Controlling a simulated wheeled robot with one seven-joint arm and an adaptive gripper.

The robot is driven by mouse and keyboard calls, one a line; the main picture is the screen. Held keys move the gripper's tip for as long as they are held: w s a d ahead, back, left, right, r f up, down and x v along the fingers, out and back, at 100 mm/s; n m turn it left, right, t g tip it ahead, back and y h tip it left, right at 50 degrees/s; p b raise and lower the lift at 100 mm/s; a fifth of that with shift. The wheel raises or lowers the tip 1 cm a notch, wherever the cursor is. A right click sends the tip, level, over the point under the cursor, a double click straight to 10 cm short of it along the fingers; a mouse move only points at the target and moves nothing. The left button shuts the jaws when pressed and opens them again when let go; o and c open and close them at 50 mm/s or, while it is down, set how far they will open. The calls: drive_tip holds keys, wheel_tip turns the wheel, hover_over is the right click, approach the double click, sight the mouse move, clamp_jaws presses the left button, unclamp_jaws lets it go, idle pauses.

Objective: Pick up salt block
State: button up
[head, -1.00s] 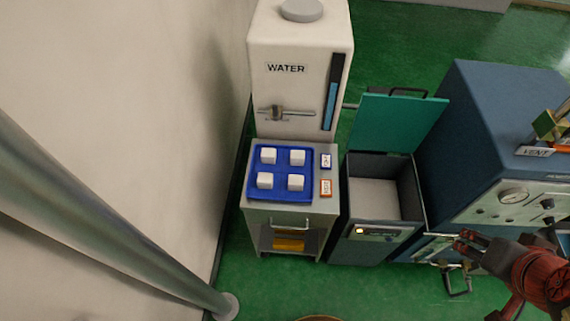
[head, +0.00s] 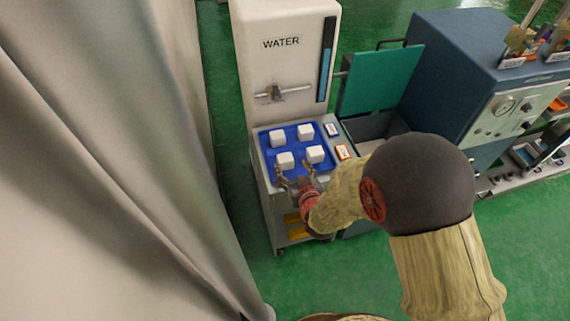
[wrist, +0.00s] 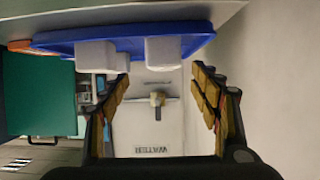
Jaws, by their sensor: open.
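Several white salt blocks sit on a blue tray (head: 267,150) on the grey stand. In the head view, the near-left block (head: 285,160) and near-right block (head: 315,154) are closest to my gripper (head: 294,176). The far-left (head: 277,138) and far-right (head: 305,132) blocks stand behind them. My gripper is open and empty at the tray's front edge, apart from the blocks. In the wrist view the scene is upside down. Two nearer blocks (wrist: 163,50) (wrist: 95,54) show at the top, above my open fingers (wrist: 160,75), with part of another behind.
The white water tank (head: 285,65) with a tap (head: 275,93) stands behind the tray. To the right is a bin with an open green lid (head: 380,80), partly hidden by my arm. Two small labels (head: 332,129) (head: 344,151) lie right of the tray.

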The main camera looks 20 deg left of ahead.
sight(287, 162)
drive_tip(key=b+x, duration=0.1)
drive_tip(key=x, duration=0.1)
drive_tip(key=b+x, duration=0.1)
drive_tip(key=x, duration=0.4)
drive_tip(key=shift+a+f+b, duration=0.35)
drive_tip(key=shift+f+b, duration=0.05)
drive_tip(key=shift+f, duration=0.15)
drive_tip(key=shift+r, duration=0.1)
drive_tip(key=c, duration=0.3)
drive_tip(key=c, duration=1.1)
drive_tip(key=shift+c, duration=0.2)
